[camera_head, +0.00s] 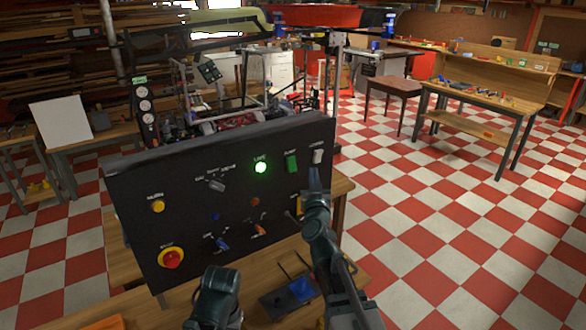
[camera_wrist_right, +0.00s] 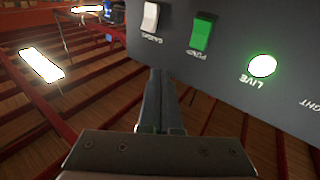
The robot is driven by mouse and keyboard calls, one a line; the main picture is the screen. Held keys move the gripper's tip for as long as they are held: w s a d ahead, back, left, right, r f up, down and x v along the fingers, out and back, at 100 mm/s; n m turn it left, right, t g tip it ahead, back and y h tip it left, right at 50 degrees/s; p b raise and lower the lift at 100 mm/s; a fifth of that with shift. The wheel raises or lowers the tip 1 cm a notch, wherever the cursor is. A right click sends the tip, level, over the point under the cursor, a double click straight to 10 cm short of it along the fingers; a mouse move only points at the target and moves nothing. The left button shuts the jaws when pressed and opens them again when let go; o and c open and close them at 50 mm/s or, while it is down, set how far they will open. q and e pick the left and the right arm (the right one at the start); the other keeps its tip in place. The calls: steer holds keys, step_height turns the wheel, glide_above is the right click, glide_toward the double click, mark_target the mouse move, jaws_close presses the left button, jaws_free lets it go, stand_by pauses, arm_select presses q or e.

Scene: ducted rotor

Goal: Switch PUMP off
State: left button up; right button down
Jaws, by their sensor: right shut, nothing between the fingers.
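A dark upright control panel (camera_head: 130,205) stands on a wooden bench. The PUMP switch is a green rocker (camera_head: 292,163) near its upper right, between the glowing green LIVE lamp (camera_head: 261,168) and a white rocker (camera_head: 318,156). The right wrist view shows the PUMP rocker (camera_wrist_right: 202,33) too, with its label beside it. My right gripper (camera_head: 316,180) is shut and empty, in front of the panel below the white rocker. In the wrist view its fingertips (camera_wrist_right: 158,75) appear apart from the PUMP rocker. My left gripper does not show.
The panel also has a red emergency button (camera_head: 171,258), a yellow button (camera_head: 158,206), a rotary selector (camera_head: 217,185) and toggles with blue (camera_head: 222,244) and orange (camera_head: 259,229) levers. A blue item (camera_head: 301,288) lies on the bench in front. Checkered floor is free to the right.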

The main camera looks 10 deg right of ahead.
mark_target(296, 166)
steer(key=shift+w, duration=0.1)
steer(key=w+a+f+b, duration=0.2)
steer(key=w+f+b, duration=0.1)
steer(key=w, duration=0.4)
steer(key=shift+w+a+f+b, duration=0.2)
steer(key=shift+a+f+b, duration=0.15)
steer(key=shift+f+b, duration=0.05)
stand_by(2.0)
steer(key=shift+w+a+f, duration=0.15)
steer(key=shift+w, duration=0.2)
steer(key=shift+w+a+f+b, duration=0.15)
steer(key=shift+w+f+b, duration=0.05)
steer(key=shift+w+b, duration=0.15)
stand_by(0.7)
steer(key=shift+s+r, duration=0.1)
stand_by(0.3)
steer(key=shift+s+d+r+p, duration=0.15)
steer(key=shift+s+p, duration=0.05)
steer(key=shift+s, duration=0.15)
steer(key=shift+s+d+r+p, duration=0.15)
steer(key=shift+s+p, duration=0.05)
steer(key=shift+s, duration=0.15)
